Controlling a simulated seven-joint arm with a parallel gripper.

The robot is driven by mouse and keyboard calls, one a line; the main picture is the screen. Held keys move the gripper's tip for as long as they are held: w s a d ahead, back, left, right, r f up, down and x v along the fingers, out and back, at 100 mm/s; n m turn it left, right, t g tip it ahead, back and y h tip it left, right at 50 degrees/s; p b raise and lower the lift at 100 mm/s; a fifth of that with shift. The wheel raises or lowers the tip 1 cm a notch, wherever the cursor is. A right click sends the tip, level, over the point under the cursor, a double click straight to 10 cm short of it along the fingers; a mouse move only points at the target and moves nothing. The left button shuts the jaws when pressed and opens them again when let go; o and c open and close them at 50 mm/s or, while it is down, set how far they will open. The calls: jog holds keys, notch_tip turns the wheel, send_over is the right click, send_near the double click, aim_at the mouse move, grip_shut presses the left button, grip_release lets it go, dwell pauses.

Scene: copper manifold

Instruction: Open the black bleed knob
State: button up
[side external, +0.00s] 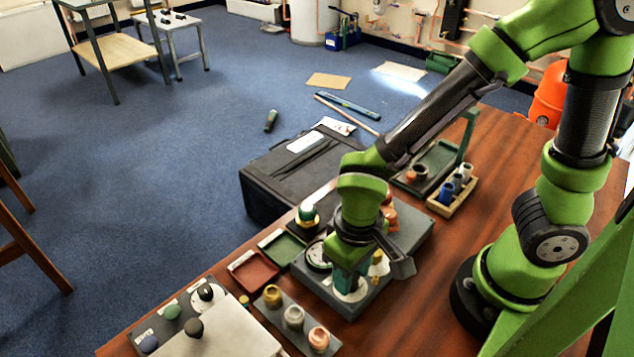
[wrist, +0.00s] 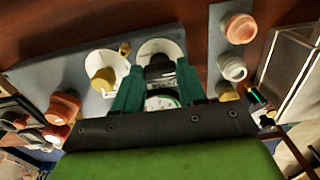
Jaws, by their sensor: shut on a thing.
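The black bleed knob (wrist: 160,70) shows as a dark shape between my fingers in the wrist view, in front of a white round plate (wrist: 160,47) on the grey manifold base (wrist: 75,70). My gripper (wrist: 158,80) is shut on it, with one teal finger on each side. In the side external view my gripper (side external: 349,280) points down over the base (side external: 407,240), and its fingers hide the knob. The knob's turn angle cannot be told.
A brass-coloured knob (wrist: 104,78) on another white plate stands close beside my fingers. A gauge (wrist: 160,102) shows between them. Red (side external: 254,271) and green (side external: 283,248) trays, a strip of fittings (side external: 293,317) and a black case (side external: 290,175) lie around the base.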

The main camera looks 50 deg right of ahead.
jog(key=o, duration=0.8)
notch_tip(320, 180, up, 17)
jog(key=shift+w, duration=0.1)
jog(key=d+m+t, duration=0.1)
jog(key=d+t, duration=0.1)
jog(key=d, duration=0.2)
jog(key=w+d+r+m+t+y, duration=0.1)
jog(key=d+t, duration=0.1)
jog(key=d, duration=0.3)
jog(key=w+d+m+t+y, duration=0.1)
jog(key=d+t, duration=0.2)
jog(key=d, duration=0.1)
jog(key=shift+w+d+r+m, duration=0.2)
jog(key=shift+d+r+m, duration=0.2)
